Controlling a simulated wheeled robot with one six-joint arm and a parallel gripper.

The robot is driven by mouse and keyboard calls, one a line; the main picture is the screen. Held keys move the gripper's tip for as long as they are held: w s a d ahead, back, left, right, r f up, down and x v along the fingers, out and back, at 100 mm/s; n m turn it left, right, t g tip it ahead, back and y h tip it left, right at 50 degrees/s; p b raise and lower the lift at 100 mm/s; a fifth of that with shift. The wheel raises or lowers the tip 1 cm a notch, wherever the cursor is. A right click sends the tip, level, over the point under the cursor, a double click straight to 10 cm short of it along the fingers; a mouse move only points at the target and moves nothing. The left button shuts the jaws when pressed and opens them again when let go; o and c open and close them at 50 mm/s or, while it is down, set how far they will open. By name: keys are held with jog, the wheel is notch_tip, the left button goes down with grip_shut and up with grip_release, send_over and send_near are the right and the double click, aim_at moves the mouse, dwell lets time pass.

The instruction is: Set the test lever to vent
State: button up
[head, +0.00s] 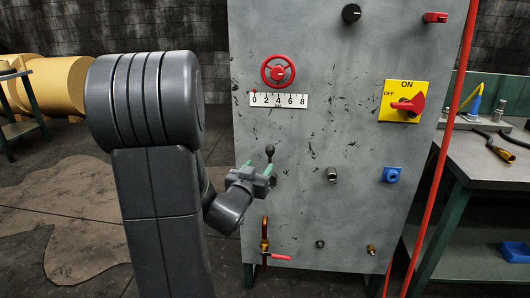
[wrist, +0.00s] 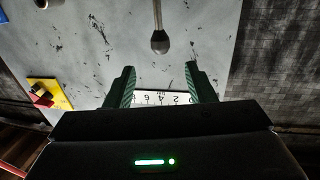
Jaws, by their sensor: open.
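A lever with a dark ball knob (head: 270,150) stands on the grey panel, its knob upward; it is likely the test lever. My gripper (head: 258,167) is open in front of the panel, close to this lever. In the wrist view, which looks upside down, the knob (wrist: 160,43) and its thin stem show beyond the gap between my two green fingers (wrist: 160,70). The knob is roughly centred on the gap, and nothing is between the fingers. The lever's base is partly hidden by my gripper in the head view. I see no vent marking.
The panel (head: 330,130) also carries a red handwheel (head: 278,70) above a number scale (head: 279,100), a red switch on a yellow plate (head: 407,103), a blue fitting (head: 391,175) and a red-handled copper valve (head: 265,240). A red hose (head: 446,120) hangs at the right beside a workbench (head: 490,160).

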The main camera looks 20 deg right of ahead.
aim_at(269, 153)
jog(key=x, duration=1.2)
jog(key=shift+d+b, duration=0.1)
jog(key=shift+b, duration=0.25)
grip_shut()
